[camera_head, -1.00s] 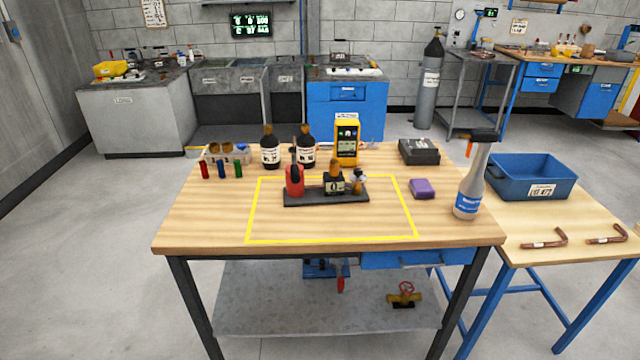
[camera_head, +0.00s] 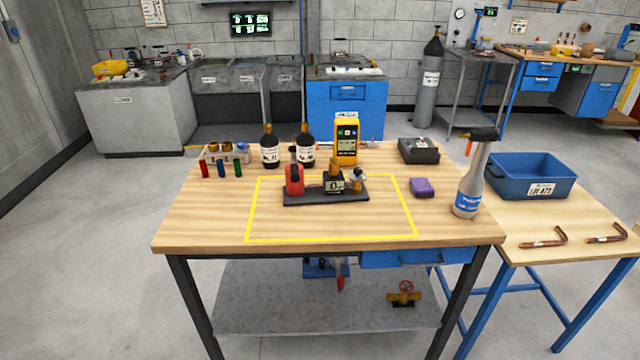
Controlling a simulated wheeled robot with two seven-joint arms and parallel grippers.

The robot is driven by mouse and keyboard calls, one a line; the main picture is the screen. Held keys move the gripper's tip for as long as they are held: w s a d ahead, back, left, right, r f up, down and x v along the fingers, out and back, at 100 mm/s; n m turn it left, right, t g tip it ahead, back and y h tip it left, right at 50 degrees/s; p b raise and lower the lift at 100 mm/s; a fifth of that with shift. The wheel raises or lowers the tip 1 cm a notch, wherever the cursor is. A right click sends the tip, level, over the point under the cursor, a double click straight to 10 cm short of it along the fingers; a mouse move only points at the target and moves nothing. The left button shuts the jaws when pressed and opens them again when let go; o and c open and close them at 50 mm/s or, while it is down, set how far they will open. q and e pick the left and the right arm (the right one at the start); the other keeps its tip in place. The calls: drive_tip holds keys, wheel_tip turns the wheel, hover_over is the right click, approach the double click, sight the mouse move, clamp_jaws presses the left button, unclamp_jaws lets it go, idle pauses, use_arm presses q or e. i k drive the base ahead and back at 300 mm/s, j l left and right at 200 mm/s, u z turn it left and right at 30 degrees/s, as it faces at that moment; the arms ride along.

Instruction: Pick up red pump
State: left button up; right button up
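The red pump (camera_head: 294,180) stands upright at the left end of a dark base plate (camera_head: 325,198) on the wooden workbench (camera_head: 200,225). It has a red body and a dark top. A small black gauge with a brass top (camera_head: 334,184) and a small metal and brass fitting (camera_head: 357,181) stand on the same plate to its right. Neither of my grippers shows in the head view.
Behind the pump stand two dark bottles (camera_head: 269,150) and a yellow meter (camera_head: 346,145). A spray bottle (camera_head: 470,190) and purple block (camera_head: 422,187) are to the right. A blue bin (camera_head: 531,178) sits on the side table. The bench's front area is clear.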

sight(333, 189)
drive_tip(key=i+l, duration=0.15)
drive_tip(key=i, duration=0.5)
drive_tip(key=i+l+z, duration=0.1)
drive_tip(key=i, duration=0.6)
drive_tip(key=k+l, duration=0.1)
drive_tip(key=l, duration=0.4)
drive_tip(key=k+u, duration=0.05)
